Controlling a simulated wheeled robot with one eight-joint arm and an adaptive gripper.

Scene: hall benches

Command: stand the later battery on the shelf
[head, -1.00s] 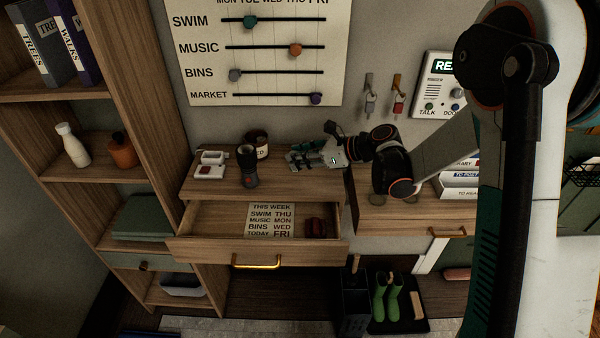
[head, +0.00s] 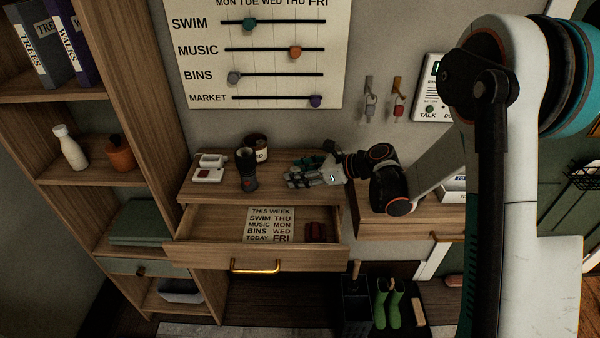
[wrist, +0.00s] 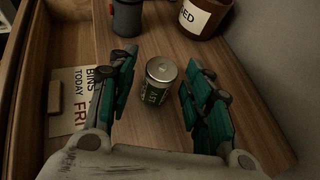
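In the wrist view, a battery (wrist: 156,82) with a silver top and a dark green, lettered side stands upright on the wooden cabinet top. My gripper (wrist: 160,68) is open, with one teal-padded finger on each side of the battery and gaps visible. In the head view, my gripper (head: 303,177) is low over the right part of the cabinet top (head: 215,189), and the battery cannot be made out there. The shelf unit (head: 140,85) stands at the left with a bottle and an orange pot on one board.
A dark flashlight (head: 247,169) and a jar (head: 257,147) stand left of my gripper; a white device (head: 209,168) lies further left. The open drawer (head: 210,255) below holds a printed list (head: 270,224) and a dark red object (head: 316,232). The wall is close behind.

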